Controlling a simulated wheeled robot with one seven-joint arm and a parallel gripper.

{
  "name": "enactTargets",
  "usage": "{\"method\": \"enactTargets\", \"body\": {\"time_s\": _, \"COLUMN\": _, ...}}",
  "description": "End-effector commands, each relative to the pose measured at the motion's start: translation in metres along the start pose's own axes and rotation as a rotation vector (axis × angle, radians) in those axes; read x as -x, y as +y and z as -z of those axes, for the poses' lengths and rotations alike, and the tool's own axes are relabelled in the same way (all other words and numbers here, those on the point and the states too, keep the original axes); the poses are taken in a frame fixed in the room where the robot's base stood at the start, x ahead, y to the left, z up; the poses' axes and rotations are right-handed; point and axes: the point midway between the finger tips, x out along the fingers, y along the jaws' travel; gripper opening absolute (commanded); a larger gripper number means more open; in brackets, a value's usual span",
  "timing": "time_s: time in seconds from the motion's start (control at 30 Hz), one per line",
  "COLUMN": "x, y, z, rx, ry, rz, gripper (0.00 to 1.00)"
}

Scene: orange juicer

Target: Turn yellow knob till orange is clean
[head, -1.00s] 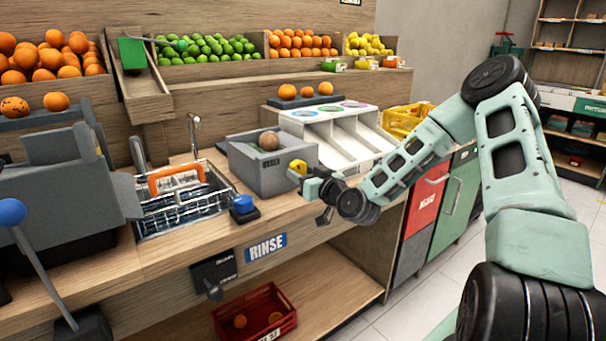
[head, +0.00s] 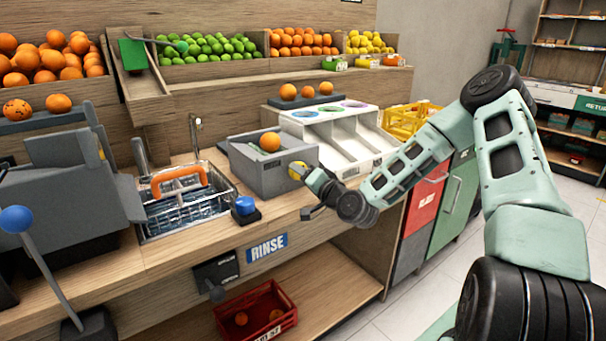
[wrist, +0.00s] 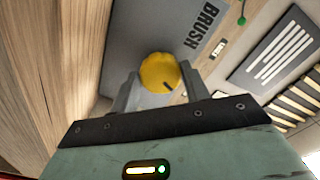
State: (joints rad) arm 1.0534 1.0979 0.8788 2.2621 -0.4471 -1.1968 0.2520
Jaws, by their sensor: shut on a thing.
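The yellow knob (head: 297,170) sits on the right side of the grey brush box (head: 280,177). In the wrist view the yellow knob (wrist: 160,73) shows between my gripper's fingers, with a dark mark on its face. My gripper (head: 308,177) is shut on the knob. It also shows in the wrist view (wrist: 158,88), near the word BRUSH. An orange (head: 270,142) rests on top of the brush box. Its visible side looks bright orange, without obvious dirt.
A sink with a wire basket (head: 183,205) and a blue button (head: 244,205) stand left of the box. A white sorting chute (head: 335,135) is behind it at the right. A red crate (head: 262,315) sits on the shelf below.

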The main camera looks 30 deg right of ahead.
Motion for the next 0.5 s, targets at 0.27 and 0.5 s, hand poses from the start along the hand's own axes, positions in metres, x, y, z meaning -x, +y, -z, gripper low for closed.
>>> {"method": "enactTargets", "body": {"time_s": 0.27, "x": 0.0003, "y": 0.0002, "z": 0.0007, "rx": -0.121, "ry": 0.001, "rz": -0.002, "gripper": 0.23}}
{"method": "enactTargets", "body": {"time_s": 0.5, "x": 0.0003, "y": 0.0005, "z": 0.0004, "rx": -0.157, "ry": 0.001, "rz": -0.002, "gripper": 0.23}}
